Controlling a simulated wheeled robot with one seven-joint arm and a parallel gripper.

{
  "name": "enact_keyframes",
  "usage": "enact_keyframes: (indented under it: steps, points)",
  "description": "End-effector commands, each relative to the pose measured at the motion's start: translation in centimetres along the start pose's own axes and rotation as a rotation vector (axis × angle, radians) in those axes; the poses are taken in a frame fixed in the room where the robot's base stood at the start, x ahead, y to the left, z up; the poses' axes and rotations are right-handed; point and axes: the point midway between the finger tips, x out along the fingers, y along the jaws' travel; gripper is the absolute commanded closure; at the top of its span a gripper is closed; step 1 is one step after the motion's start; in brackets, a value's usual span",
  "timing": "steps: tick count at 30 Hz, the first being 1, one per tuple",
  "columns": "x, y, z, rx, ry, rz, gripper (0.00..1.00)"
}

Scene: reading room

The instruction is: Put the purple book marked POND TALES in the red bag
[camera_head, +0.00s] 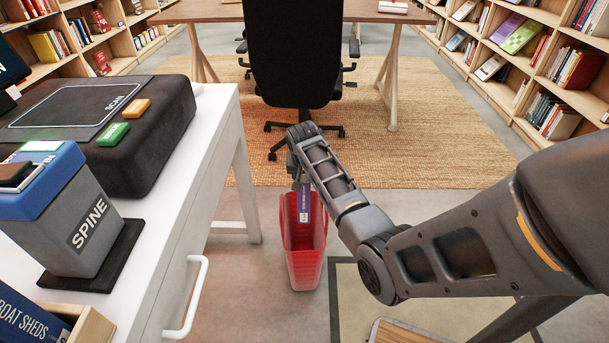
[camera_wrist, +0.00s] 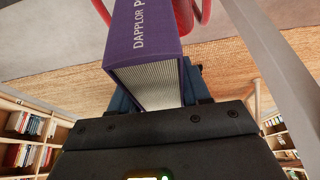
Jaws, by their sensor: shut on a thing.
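The purple book (camera_head: 304,205) hangs upright from my gripper (camera_head: 299,170). In the wrist view the book (camera_wrist: 145,40) shows a purple spine reading "DAPPLOR P", the rest cut off, and pale page edges. My gripper (camera_wrist: 160,98) is shut on it. The red bag (camera_head: 305,265) stands open on the floor beside the white desk. The book overlaps the bag's mouth in the head view; I cannot tell how far its lower end is inside. A red part of the bag (camera_wrist: 184,14) shows behind the book in the wrist view.
The white desk (camera_head: 195,190) with its handle stands left of the bag, bearing a SCAN box (camera_head: 150,150) and a SPINE box (camera_head: 75,225). A black office chair (camera_head: 290,55) is behind on the woven rug (camera_head: 440,130). Bookshelves line both sides.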

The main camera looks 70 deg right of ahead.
Motion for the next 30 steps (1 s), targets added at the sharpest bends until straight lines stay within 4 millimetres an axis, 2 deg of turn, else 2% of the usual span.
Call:
enact_keyframes:
  steps: [30]
  points:
    - [4.5, 0.0, 1.8, 0.000, 0.002, -0.001, 1.00]
